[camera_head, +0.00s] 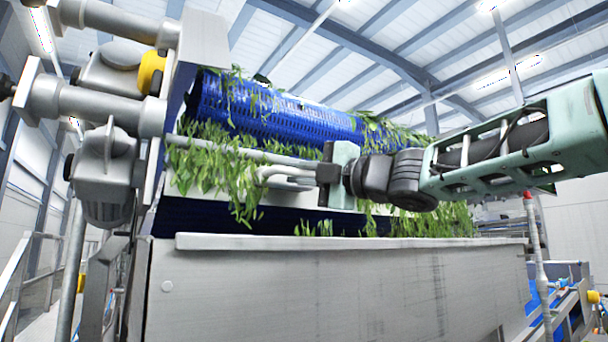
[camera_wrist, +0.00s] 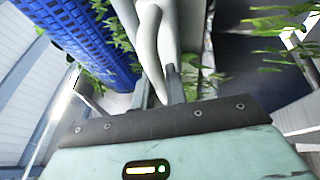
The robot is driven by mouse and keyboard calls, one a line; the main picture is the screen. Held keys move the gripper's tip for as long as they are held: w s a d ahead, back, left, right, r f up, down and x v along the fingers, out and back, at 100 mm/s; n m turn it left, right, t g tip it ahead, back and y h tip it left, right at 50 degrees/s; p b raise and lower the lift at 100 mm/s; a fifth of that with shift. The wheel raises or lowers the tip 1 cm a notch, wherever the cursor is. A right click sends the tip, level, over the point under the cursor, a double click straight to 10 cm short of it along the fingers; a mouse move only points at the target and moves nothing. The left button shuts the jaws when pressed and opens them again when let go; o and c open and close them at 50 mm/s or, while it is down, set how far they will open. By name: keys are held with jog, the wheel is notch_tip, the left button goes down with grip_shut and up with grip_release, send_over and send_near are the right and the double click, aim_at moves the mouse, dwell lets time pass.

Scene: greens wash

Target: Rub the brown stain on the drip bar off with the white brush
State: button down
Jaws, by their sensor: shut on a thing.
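My gripper (camera_head: 290,178) reaches in from the right and is shut on a pale, white-grey piece that I take for the white brush (camera_wrist: 165,42). In the wrist view the brush runs up and away from between the dark fingers (camera_wrist: 158,92). The drip bar (camera_head: 225,147) looks to be the pale pipe running across below the blue roller, just above and behind the fingers. I cannot tell whether the brush touches it. I see no brown stain in either view; leaves and the gripper hide parts of the bar.
A blue perforated roller (camera_head: 265,108) with green leaves lies above the bar. Leaves (camera_head: 222,172) hang over the bar and around the gripper. A grey metal tank wall (camera_head: 330,290) stands below, and a motor assembly (camera_head: 105,150) at left. Open air lies in front of the tank.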

jog(key=shift+s+d+b, duration=0.25)
jog(key=shift+s+d, duration=0.3)
jog(key=shift+s, duration=0.25)
jog(key=shift+s+d+b, duration=0.3)
jog(key=shift+s+d, duration=0.25)
jog(key=shift+s, duration=0.25)
jog(key=shift+s+d+b, duration=0.25)
jog(key=shift+s+d, duration=0.3)
jog(key=shift+s, duration=0.25)
jog(key=shift+s, duration=0.1)
jog(key=shift+s+d, duration=0.85)
jog(key=shift+s, duration=0.3)
